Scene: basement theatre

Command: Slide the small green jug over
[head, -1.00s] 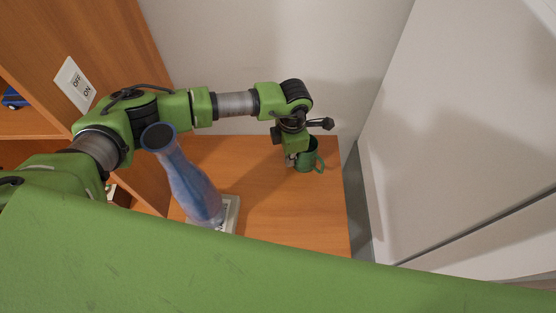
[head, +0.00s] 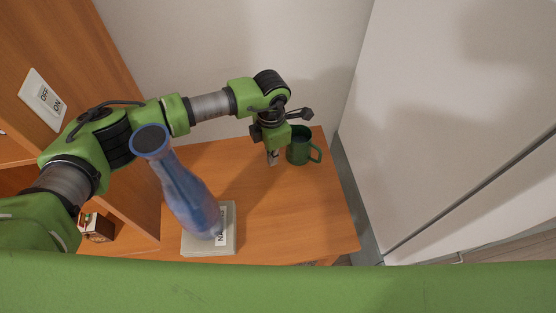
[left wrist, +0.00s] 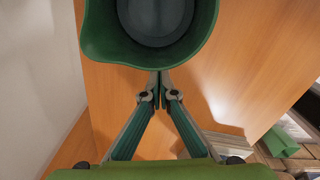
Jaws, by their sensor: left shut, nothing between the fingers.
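The small green jug (head: 299,146) stands upright on the wooden surface (head: 270,200), near its far right corner, with its handle pointing right in the head view. My left gripper (head: 272,158) is shut and empty, pointing down just left of the jug. In the left wrist view the jug (left wrist: 122,45) fills the top, seen from above into its open mouth, and the shut fingertips (left wrist: 159,74) are close against its near side. I cannot tell whether they touch it. My right gripper is not in view.
A tall blue bottle-like vase (head: 185,190) stands on a pale book or box (head: 226,240) beneath my left arm. A wall lies behind the jug, and a large white panel (head: 450,120) rises to the right. The wood in front of the jug is clear.

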